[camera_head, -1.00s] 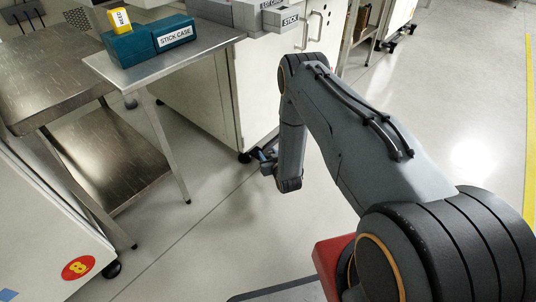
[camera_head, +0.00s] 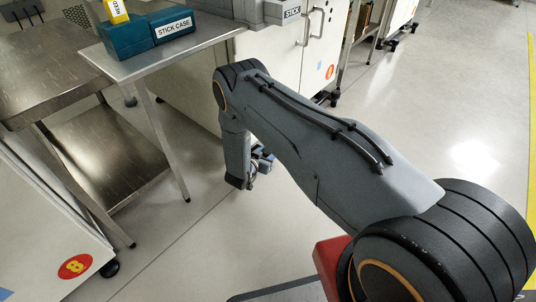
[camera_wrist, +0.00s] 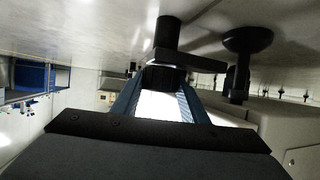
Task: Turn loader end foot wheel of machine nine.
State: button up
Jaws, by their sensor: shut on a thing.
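In the wrist view the two blue fingers of my gripper (camera_wrist: 157,103) are closed around a dark ribbed foot wheel (camera_wrist: 167,78). A black cylinder (camera_wrist: 168,32) and a flat black arm adjoin the wheel. A black foot with a round pad (camera_wrist: 248,40) stands beside it, to the right. In the head view my gripper (camera_head: 263,165) is low near the floor at the base of the white cabinet (camera_head: 285,65). My arm hides the foot wheel there.
A steel side table (camera_head: 150,58) with a teal stick case (camera_head: 150,34) and a yellow block (camera_head: 116,11) stands left of my arm. A white machine labelled 8 (camera_head: 75,266) is at lower left. Open floor (camera_head: 450,110) lies to the right.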

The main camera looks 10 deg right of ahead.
jog(key=shift+f+m+g+h+b, duration=0.1)
jog(key=shift+m+g+h+b, duration=0.3)
jog(key=shift+m+g+b, duration=0.15)
jog(key=shift+m, duration=0.25)
jog(key=o, duration=1)
jog(key=shift+o, duration=0.2)
jog(key=shift+a, duration=0.1)
jog(key=p+v, duration=0.3)
jog(key=v, duration=0.4)
jog(key=shift+s+a, duration=0.2)
jog(key=shift+a, duration=0.1)
